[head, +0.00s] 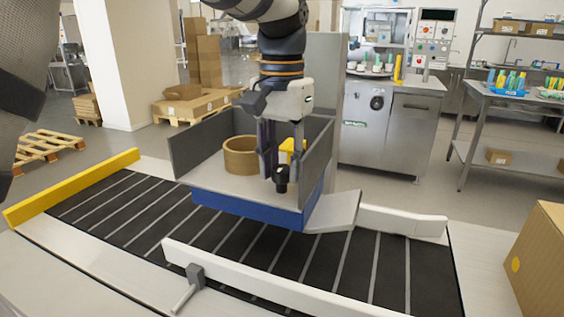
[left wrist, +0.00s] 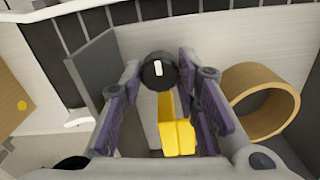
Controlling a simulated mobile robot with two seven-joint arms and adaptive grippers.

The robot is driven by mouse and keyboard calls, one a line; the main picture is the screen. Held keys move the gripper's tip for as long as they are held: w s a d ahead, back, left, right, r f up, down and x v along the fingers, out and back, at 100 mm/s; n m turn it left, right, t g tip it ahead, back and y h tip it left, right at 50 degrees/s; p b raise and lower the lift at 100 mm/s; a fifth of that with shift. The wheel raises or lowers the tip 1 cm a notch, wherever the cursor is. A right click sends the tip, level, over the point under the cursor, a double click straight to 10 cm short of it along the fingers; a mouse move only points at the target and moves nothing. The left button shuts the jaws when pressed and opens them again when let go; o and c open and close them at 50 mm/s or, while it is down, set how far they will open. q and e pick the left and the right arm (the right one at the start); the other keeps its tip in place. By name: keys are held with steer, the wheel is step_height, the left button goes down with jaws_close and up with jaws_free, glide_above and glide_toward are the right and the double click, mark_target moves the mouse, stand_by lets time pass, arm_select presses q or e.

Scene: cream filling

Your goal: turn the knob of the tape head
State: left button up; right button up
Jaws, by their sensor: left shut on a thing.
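The tape head (head: 250,210) is an open box with grey side walls and a blue base, standing over the conveyor. A black knob (head: 281,178) sits at its front; in the left wrist view the knob (left wrist: 158,72) shows a white mark pointing nearly straight up. My left gripper (head: 272,172) points down into the box, with its purple-padded fingers on either side of the knob, shut on it. In the left wrist view the fingertips (left wrist: 160,78) flank the knob. A yellow block (head: 290,146) stands behind the fingers. My right gripper is not in view.
A brown tape roll (head: 241,156) stands in the box, left of the fingers. The grey side walls (head: 318,150) rise close around the gripper. The dark roller conveyor (head: 130,212) runs below with white rails. A cardboard box (head: 540,265) is at the right edge.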

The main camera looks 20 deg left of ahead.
mark_target(282, 168)
arm_select(q)
steer(key=o, duration=0.9)
step_height(282, 168, up, 12)
stand_by(0.3)
